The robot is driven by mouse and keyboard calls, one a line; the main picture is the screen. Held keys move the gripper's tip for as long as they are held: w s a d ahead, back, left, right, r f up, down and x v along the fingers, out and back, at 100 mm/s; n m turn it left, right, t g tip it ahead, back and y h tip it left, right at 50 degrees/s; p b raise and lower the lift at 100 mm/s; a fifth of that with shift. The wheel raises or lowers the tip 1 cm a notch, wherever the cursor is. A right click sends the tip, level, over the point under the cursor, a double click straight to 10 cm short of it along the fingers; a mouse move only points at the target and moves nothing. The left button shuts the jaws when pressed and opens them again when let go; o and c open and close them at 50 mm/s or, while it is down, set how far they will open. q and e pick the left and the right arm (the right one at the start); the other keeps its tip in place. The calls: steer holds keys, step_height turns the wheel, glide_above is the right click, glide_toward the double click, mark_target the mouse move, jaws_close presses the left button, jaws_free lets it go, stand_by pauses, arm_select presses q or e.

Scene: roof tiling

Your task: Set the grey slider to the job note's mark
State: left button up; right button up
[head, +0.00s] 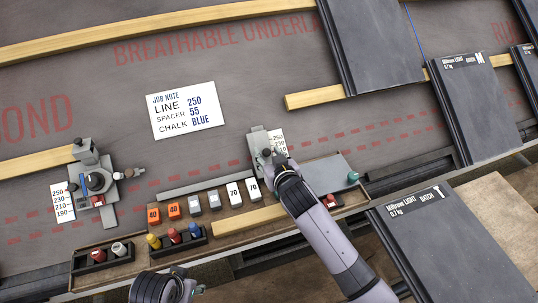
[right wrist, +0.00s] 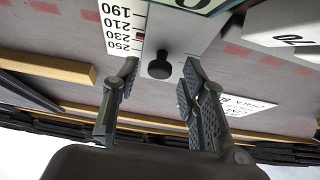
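The job note (head: 183,110) reads line 250, spacer 55, chalk blue. A grey slider (head: 258,142) with a dark knob (right wrist: 159,66) stands beside a white scale (head: 277,140), partly hidden by my right arm. In the right wrist view the scale (right wrist: 124,30) shows upside down from 190 to 250, with a red mark near 230. My right gripper (right wrist: 160,63) is open, its fingertips either side of the knob with gaps showing. In the head view the right gripper (head: 276,158) is at the slider.
A second grey gauge (head: 105,187) with its own scale (head: 63,203) stands at the left. A wooden tray (head: 130,264) holds numbered blocks and chalk bottles. Dark tiles (head: 470,110) lie at the right. Wooden battens (head: 150,27) cross the underlay.

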jaws_close()
stand_by(0.6)
